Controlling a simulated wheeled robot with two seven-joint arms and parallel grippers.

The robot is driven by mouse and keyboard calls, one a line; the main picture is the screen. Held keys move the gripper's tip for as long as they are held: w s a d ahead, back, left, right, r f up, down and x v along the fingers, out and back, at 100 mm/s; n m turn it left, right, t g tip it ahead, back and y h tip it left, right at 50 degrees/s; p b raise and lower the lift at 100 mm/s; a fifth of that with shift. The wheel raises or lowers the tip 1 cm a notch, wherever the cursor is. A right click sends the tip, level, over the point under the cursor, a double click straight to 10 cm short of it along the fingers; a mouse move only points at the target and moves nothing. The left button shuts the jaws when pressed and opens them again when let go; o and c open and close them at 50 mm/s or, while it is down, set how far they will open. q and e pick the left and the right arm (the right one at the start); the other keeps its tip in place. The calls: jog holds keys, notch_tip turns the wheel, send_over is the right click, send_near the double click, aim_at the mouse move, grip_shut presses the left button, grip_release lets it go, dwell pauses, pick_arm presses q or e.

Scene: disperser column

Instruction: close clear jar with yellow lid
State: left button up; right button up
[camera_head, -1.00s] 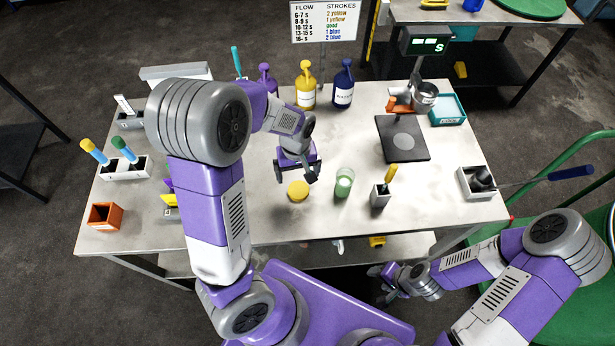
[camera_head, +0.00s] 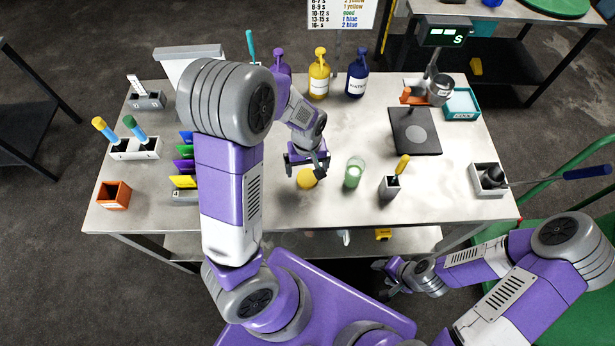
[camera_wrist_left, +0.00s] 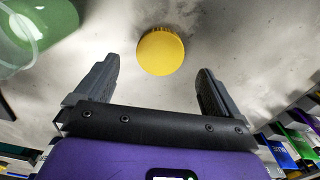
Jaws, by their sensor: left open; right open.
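The yellow lid (camera_head: 307,179) lies flat on the table near its front middle. The clear jar (camera_head: 354,173) stands upright just right of the lid, with green contents and no lid on it. My left gripper (camera_head: 307,168) is open and empty above the table, just behind the lid. In the left wrist view the lid (camera_wrist_left: 160,51) shows ahead of the spread fingers (camera_wrist_left: 158,88), roughly centred between them, and the jar (camera_wrist_left: 35,30) is at the upper left, partly cut off. My right gripper (camera_head: 384,278) is open and empty, low in front of the table edge.
A dark holder with a yellow-handled tool (camera_head: 390,187) stands right of the jar. Yellow (camera_head: 319,80) and blue (camera_head: 357,80) pump bottles stand at the back. A dark scale plate (camera_head: 414,130) is at the right. Coloured cards (camera_head: 184,165) stand at the left. Bare table lies in front of the lid.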

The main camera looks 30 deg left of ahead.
aim_at(307, 176)
pick_arm(q)
notch_tip(307, 176, down, 4)
jog(key=shift+b, duration=0.4)
jog(key=shift+c, duration=0.4)
jog(key=c, duration=1)
jog(key=shift+r, duration=0.15)
notch_tip(307, 176, up, 10)
jog(key=p, duration=0.2)
jog(key=shift+p, duration=0.4)
